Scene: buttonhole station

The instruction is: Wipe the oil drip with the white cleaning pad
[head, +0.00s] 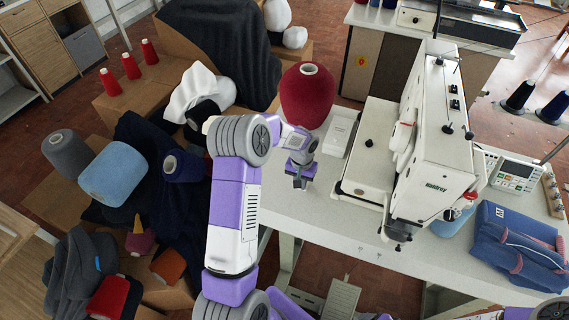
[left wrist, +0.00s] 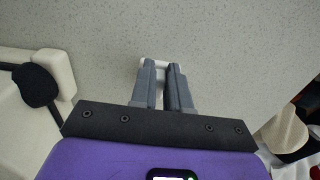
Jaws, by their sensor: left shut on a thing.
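My left gripper (head: 300,182) is low over the pale worktop, left of the sewing machine and in front of the red yarn cone. In the left wrist view its two grey fingers (left wrist: 165,68) are close together on a small white piece, the cleaning pad (left wrist: 160,64), which shows between and beside the fingertips. Most of the pad is hidden by the fingers, and I cannot tell whether it touches the worktop. I cannot make out the oil drip in either view. My right gripper is not in view.
The white sewing machine (head: 435,150) stands right of my left gripper. A large red cone (head: 307,95) and a white flat box (head: 338,134) are behind it. Folded blue garments (head: 515,245) lie at the right. The worktop (head: 330,215) is clear in front.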

